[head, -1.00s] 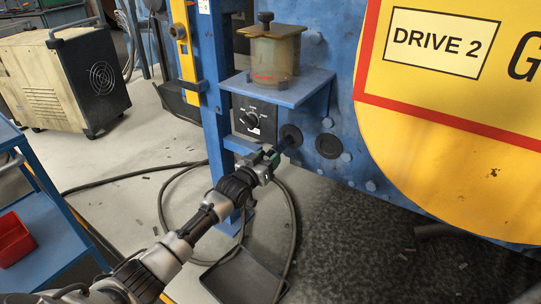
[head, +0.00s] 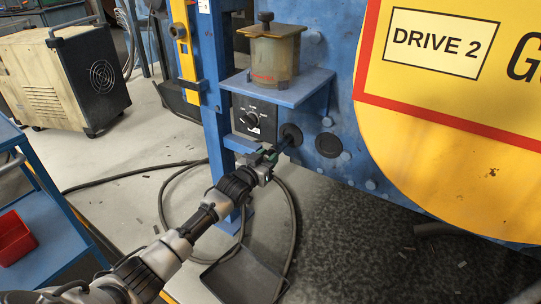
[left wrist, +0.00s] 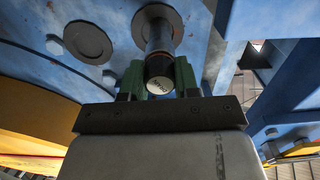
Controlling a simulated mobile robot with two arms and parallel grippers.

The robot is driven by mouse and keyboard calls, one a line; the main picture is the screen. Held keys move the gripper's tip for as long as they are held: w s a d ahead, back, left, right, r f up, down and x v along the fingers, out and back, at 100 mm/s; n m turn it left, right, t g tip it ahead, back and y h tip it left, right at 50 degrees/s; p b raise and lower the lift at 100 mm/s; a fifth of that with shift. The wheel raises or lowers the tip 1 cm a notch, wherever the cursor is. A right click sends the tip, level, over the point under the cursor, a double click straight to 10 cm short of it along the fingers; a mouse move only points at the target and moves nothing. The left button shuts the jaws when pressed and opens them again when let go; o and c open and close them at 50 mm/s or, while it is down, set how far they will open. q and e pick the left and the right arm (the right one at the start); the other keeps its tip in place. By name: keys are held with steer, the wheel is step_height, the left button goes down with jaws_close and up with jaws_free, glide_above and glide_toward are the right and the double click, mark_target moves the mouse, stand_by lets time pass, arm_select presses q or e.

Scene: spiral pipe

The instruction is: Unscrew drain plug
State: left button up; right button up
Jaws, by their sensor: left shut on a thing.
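The drain plug (left wrist: 158,70) is a dark cylinder with a pale marked end face. It stands out from a round dark flange (left wrist: 170,20) on the blue machine wall. My left gripper (left wrist: 158,82) is shut on the plug's outer end, with one green finger pad on each side. In the head view the left gripper (head: 270,157) meets the plug (head: 287,139) at the wall, below the black switch box. The finger pads partly hide the plug there. My right gripper is not in view.
A blue shelf (head: 300,91) with an oil cup (head: 272,55) sits above the plug. A black switch box (head: 254,118) and blue post (head: 216,110) stand to the left. A dark tray (head: 243,277) and looped cable (head: 165,205) lie on the floor below.

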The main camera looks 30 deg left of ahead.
arm_select(q)
steer(key=shift+n, duration=0.6)
steer(key=shift+r+n+p, duration=0.1)
steer(key=shift+n+p, duration=0.45)
steer(key=shift+n, duration=1.25)
steer(key=n, duration=0.9)
steer(key=shift+f+b, duration=0.2)
steer(key=shift+b, duration=0.15)
steer(key=n, duration=0.3)
steer(key=shift+r+n, duration=0.1)
steer(key=shift+n, duration=0.3)
steer(key=n, duration=0.3)
steer(key=shift+r, duration=0.1)
steer(key=n+p, duration=0.1)
steer(key=n, duration=0.3)
steer(key=shift+r+n, duration=0.1)
steer(key=shift+n, duration=0.3)
steer(key=shift+n+p, duration=0.45)
steer(key=shift+n, duration=1.25)
steer(key=shift+n+p, duration=0.3)
steer(key=shift+p, duration=0.05)
steer(key=shift+n, duration=0.3)
steer(key=o, duration=0.8)
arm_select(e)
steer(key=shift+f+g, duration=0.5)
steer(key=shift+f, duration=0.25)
